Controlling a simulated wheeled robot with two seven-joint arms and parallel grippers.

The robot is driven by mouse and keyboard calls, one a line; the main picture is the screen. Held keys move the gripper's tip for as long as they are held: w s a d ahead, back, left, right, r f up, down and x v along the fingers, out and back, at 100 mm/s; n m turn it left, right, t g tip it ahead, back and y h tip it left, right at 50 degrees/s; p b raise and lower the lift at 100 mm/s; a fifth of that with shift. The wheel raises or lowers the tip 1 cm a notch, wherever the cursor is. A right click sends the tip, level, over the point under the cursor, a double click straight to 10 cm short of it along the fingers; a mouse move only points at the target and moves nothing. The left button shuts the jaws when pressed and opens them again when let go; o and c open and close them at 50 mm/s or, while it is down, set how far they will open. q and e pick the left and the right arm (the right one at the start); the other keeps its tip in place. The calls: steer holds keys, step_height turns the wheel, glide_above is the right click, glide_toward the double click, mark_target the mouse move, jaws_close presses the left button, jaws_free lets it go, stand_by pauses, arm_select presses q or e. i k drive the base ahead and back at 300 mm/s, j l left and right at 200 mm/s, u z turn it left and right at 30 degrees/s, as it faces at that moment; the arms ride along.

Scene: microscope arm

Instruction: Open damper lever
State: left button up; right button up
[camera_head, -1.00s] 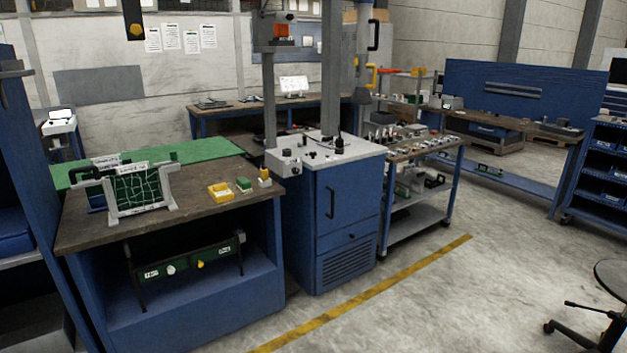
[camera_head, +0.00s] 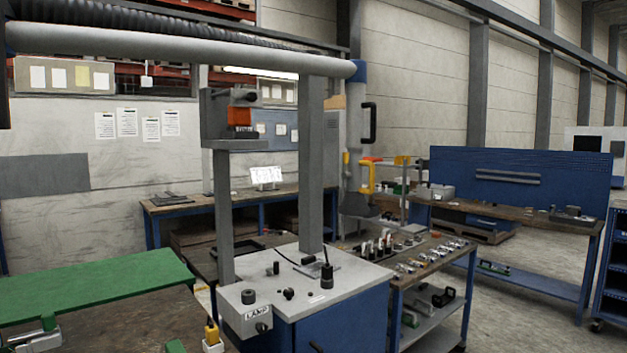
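A grey extraction arm runs as a horizontal pipe (camera_head: 190,43) across the top of the view. At a blue joint (camera_head: 357,71) it turns down into a vertical section ending in a dark hood (camera_head: 356,205). A black handle (camera_head: 369,122) sits on the right side of this section. Below it is a yellow lever-like handle (camera_head: 367,176), standing roughly upright. No label shows which of these is the damper lever, and its open or shut position cannot be told. Neither of my grippers is in view.
A grey-topped blue cabinet (camera_head: 325,290) with posts and knobs stands in front of the extraction arm. A parts cart (camera_head: 425,262) is to its right. A green mat (camera_head: 90,287) lies on the bench at left. Open floor (camera_head: 545,255) shows at right.

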mark_target(346, 175)
steer(key=i+j+z, duration=0.2)
steer(key=i, duration=0.35)
steer(key=i+u, duration=0.25)
steer(key=i, duration=0.2)
steer(key=i+u, duration=0.3)
steer(key=i, duration=0.15)
